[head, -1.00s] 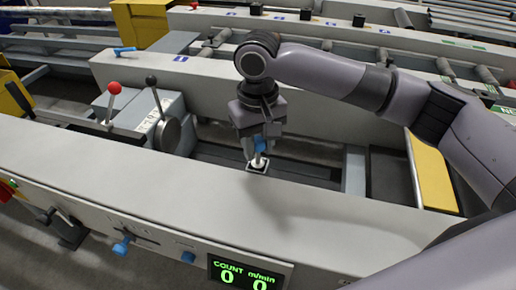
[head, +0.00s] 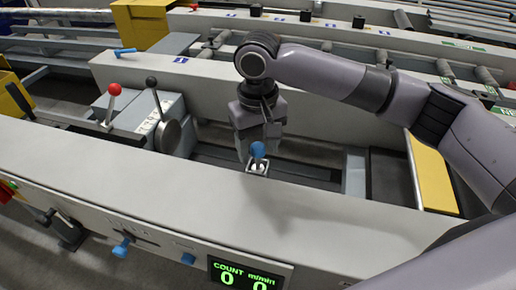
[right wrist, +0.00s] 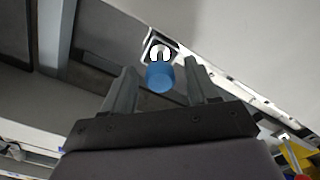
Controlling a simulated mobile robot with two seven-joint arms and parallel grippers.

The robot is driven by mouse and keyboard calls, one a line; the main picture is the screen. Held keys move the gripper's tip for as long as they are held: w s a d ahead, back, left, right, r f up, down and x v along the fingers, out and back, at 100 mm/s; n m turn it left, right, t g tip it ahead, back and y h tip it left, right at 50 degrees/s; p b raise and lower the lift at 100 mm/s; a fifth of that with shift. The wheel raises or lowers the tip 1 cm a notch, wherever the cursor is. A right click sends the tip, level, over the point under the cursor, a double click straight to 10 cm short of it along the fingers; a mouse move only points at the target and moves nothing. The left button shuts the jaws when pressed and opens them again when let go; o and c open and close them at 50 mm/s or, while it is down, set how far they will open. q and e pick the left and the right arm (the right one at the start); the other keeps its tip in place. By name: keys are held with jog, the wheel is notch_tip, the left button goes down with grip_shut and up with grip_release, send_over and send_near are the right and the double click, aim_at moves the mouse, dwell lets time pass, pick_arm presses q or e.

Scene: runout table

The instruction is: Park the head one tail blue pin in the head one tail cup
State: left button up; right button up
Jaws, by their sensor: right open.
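A blue pin (head: 258,150) stands in a small pale cup (head: 258,168) on the inner edge of the near grey beam. My right gripper (head: 259,142) is directly behind and above it, with its fingers apart. In the right wrist view the blue head of the pin (right wrist: 160,78) shows between the two open fingers (right wrist: 160,70), with a gap on each side. The cup (right wrist: 158,50) shows just beyond it as a dark and white fitting. How deep the pin sits is hidden by its head. My left gripper is out of view.
Another blue pin (head: 125,50) lies on the far beam at the left. Two levers, with a red knob (head: 114,88) and a black knob (head: 151,81), stand left of my gripper. A counter display (head: 246,273) and blue handles (head: 122,246) are on the front panel.

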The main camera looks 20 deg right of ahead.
notch_tip(320, 180, up, 11)
jog(key=p, duration=0.1)
jog(key=shift+s+f, duration=0.1)
dwell(0.5)
